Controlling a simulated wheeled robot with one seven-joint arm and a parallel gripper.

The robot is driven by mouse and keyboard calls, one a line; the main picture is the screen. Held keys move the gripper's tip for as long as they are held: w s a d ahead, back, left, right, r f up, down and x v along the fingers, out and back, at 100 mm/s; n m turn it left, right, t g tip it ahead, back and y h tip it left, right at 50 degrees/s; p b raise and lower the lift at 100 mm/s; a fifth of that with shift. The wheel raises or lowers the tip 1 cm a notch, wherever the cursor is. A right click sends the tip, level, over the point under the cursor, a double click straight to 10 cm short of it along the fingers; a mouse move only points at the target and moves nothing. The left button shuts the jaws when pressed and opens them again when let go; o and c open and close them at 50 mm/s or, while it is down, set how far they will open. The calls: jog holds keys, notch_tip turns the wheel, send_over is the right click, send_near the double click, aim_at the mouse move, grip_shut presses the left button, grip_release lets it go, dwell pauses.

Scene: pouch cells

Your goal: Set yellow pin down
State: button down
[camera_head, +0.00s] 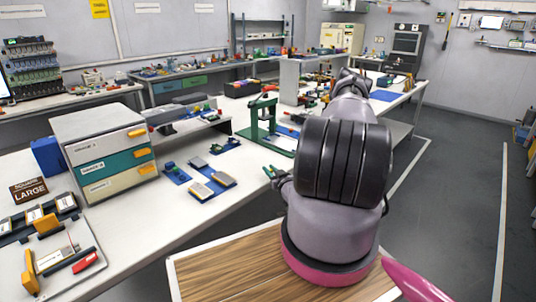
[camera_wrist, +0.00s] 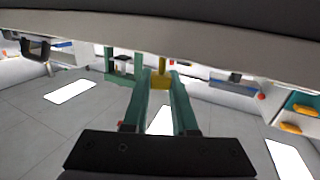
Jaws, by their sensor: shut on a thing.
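My gripper (camera_head: 271,172) shows in the head view at the front edge of the white bench, left of my arm, with its green fingertips pointing left. In the wrist view my gripper (camera_wrist: 161,73) has its two green fingers closed around the yellow pin (camera_wrist: 161,83). The pin is between the fingertips, with a narrow stem and a wider yellow block. It appears clear of any surface. I cannot make out the pin in the head view.
The white bench (camera_head: 215,218) has free room at its front. A green press frame (camera_head: 262,125) stands near my gripper. Blue trays with small parts (camera_head: 212,185) lie to its left. A drawer cabinet (camera_head: 103,150) stands further left. A wooden top (camera_head: 228,268) is below my arm.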

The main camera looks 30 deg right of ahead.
aim_at(261, 166)
jog(key=w, duration=0.9)
jog(key=shift+w, duration=0.3)
jog(key=shift+d, duration=0.15)
jog(key=shift+f, duration=0.1)
jog(key=c, duration=0.7)
grip_release()
jog(key=shift+f, duration=0.1)
